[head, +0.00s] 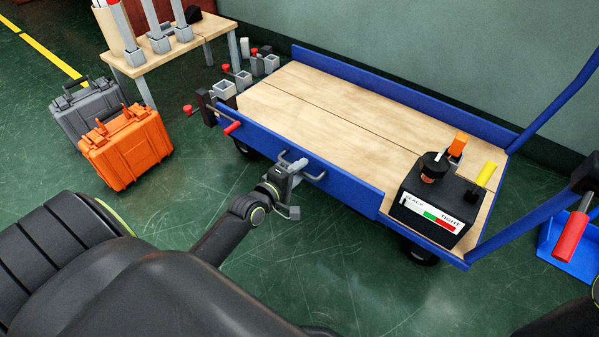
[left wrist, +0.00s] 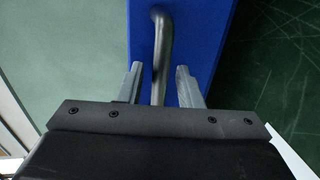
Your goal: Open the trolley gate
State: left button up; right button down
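The trolley (head: 330,105) has a wooden deck and blue side rails. Its gate (head: 345,187) is a blue panel standing upright along the near edge, with a grey bar handle (head: 314,177). A red-gripped latch (head: 233,128) sits at the gate's left end. My left gripper (head: 290,180) is at the handle. In the left wrist view, the handle bar (left wrist: 162,35) runs between the two parted fingers (left wrist: 160,70), with gaps visible on both sides, in front of the blue gate panel (left wrist: 195,35). My right gripper is not in view.
A black box marked SLACK and TIGHT (head: 432,205) stands on the deck's right end. An orange case (head: 126,150) and a grey case (head: 88,108) stand at left. Green floor is clear before the trolley.

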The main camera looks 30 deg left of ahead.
pick_arm(q)
jog(key=shift+w, duration=0.25)
grip_shut()
jog(key=shift+f, duration=0.15)
